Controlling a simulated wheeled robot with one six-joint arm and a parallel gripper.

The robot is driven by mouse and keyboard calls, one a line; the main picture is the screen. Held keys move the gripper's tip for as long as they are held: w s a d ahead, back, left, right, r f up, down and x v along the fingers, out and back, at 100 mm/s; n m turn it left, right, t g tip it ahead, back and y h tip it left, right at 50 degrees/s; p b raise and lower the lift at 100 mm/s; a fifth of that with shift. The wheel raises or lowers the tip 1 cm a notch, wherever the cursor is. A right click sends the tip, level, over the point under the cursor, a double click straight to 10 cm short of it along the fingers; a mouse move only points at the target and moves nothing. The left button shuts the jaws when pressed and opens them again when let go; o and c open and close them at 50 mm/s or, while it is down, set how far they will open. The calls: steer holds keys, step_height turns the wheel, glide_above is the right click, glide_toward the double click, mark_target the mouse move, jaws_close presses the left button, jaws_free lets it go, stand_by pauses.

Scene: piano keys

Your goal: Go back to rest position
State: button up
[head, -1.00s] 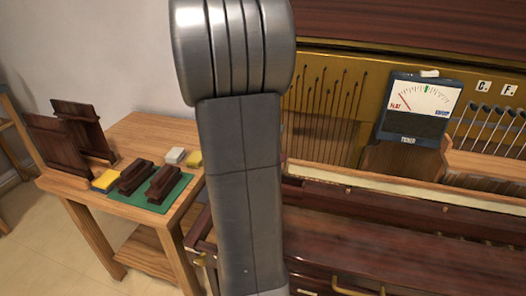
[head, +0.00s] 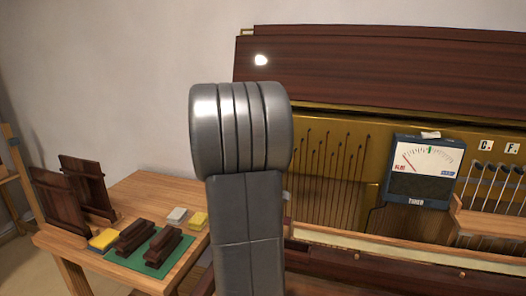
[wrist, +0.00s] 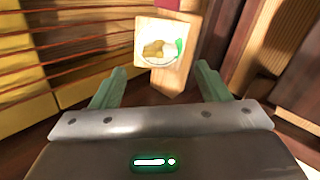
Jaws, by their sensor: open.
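My gripper (wrist: 160,95) shows in the wrist view with its two green fingers spread apart. It is open and nothing is between the fingers. Beyond the fingertips is a wooden block or post (wrist: 174,82) with a picture card (wrist: 163,48) on it. In the head view my grey arm stands upright in the middle and covers part of the piano. The gripper itself is hidden in that view. The open upright piano (head: 385,262) fills the right side, with its dark lid (head: 380,70) raised.
A tuner meter (head: 420,170) sits on the piano front, left of hammers beside note labels (head: 486,146). A wooden side table (head: 148,188) at left holds dark wooden blocks (head: 135,237) on a green mat (head: 182,262), yellow and grey pads, and dark panels (head: 86,187). Pale wall is behind.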

steer(key=shift+x, duration=1)
steer(key=p+v, duration=0.3)
steer(key=v, duration=0.3)
steer(key=b+x, duration=0.5)
steer(key=x, duration=0.5)
steer(key=shift+f+b, duration=0.3)
steer(key=shift+f, duration=0.05)
steer(key=shift+w+r+n+p, duration=0.1)
steer(key=shift+r+n+p, duration=0.35)
steer(key=shift+p, duration=0.45)
steer(key=n+p, duration=0.1)
steer(key=n, duration=0.1)
steer(key=shift+n, duration=0.35)
steer(key=n+p, duration=0.2)
steer(key=n, duration=0.1)
steer(key=shift+n, duration=0.3)
steer(key=n+p, duration=0.2)
steer(key=n, duration=0.2)
steer(key=shift+f+n, duration=0.2)
steer(key=shift+n, duration=0.2)
